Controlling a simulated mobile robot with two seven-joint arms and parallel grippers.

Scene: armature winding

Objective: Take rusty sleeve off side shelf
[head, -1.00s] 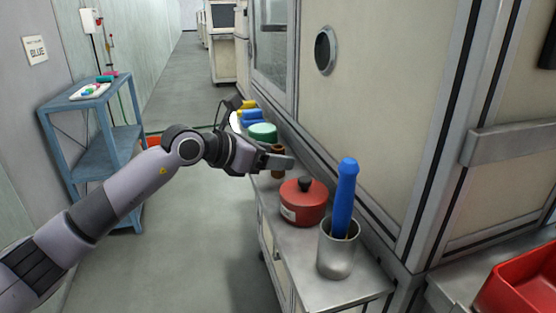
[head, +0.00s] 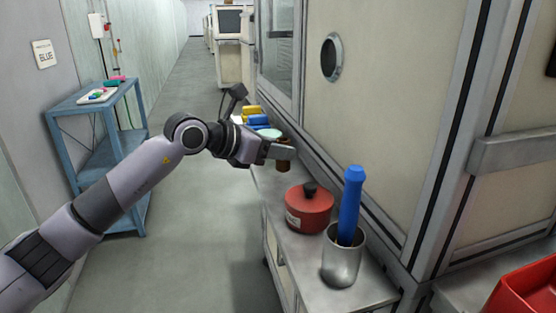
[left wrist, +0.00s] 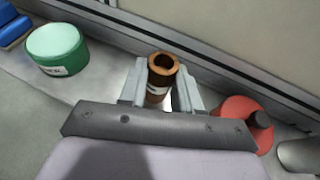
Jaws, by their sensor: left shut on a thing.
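The rusty sleeve (head: 284,162) is a brown, hollow, upright cylinder over the side shelf (head: 301,236). My left gripper (head: 284,153) reaches in from the left and is shut on it. In the left wrist view the sleeve (left wrist: 161,76) sits between the two fingers (left wrist: 160,88), its open top facing up and a pale label partly showing. I cannot tell whether its bottom still touches the shelf. My right gripper is not in view.
A red lidded pot (head: 309,208) and a metal cup (head: 342,262) holding a blue-handled tool (head: 350,200) stand nearer on the shelf. A green round tin (left wrist: 57,48) stands beyond the sleeve. A cabinet wall (head: 385,120) borders the shelf's right side.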

